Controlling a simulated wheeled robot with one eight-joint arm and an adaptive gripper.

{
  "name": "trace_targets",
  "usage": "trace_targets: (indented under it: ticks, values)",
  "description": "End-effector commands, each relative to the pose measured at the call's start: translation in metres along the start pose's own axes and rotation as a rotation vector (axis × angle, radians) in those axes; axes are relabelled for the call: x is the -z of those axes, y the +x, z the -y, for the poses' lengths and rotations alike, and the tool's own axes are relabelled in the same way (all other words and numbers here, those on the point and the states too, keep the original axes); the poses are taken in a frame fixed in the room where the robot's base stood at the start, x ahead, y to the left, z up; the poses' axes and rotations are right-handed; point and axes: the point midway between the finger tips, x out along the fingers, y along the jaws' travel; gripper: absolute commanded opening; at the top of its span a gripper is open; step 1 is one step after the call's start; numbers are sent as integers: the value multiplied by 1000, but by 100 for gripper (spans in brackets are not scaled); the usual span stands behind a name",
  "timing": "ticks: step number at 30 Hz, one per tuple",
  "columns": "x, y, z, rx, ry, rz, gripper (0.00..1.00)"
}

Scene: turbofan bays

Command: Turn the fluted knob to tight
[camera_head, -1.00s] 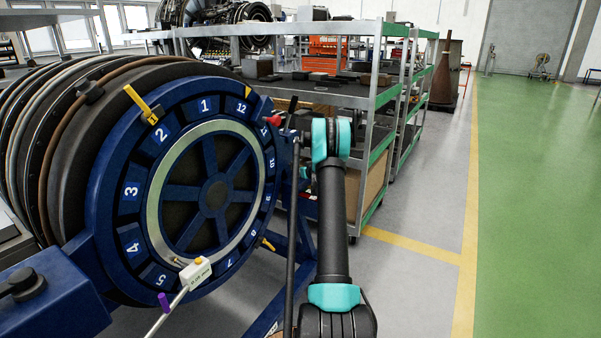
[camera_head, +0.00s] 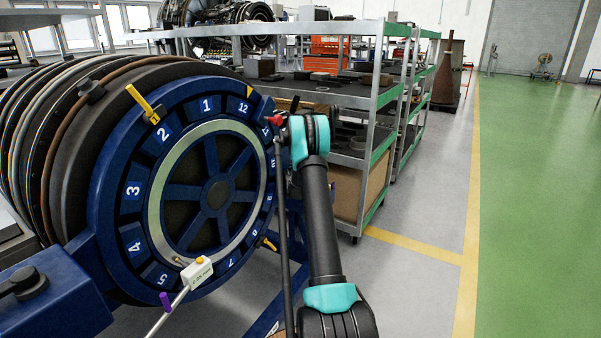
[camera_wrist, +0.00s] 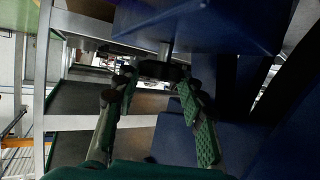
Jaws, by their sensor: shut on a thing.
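In the wrist view, my gripper (camera_wrist: 153,82) has its two green-padded fingers on either side of a dark knob (camera_wrist: 160,69). The fingers are closed on it. The knob sits on a short metal shaft that runs up to the underside of a blue block. The view is dark, so the knob's flutes and any tight mark cannot be made out. In the head view my gripper and the knob do not show clearly; my arm covers the area by the right edge of the numbered blue ring (camera_head: 105,200).
A blue block (camera_wrist: 200,22) hangs close over my fingers, with more blue frame to the right. In the head view, a probe with a white box (camera_head: 197,271) stands before the ring. A shelf rack (camera_head: 372,150) is behind my arm. The green floor (camera_head: 535,200) at right is clear.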

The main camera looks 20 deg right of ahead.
Motion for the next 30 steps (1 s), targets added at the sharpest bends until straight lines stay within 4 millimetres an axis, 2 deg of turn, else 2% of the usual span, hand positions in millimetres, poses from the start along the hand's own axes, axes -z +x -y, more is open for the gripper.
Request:
trace_targets:
  ticks: [15,30]
  values:
    - [-2,0,4,-190,80,3,11]
    - [-2,0,4,-244,104,4,11]
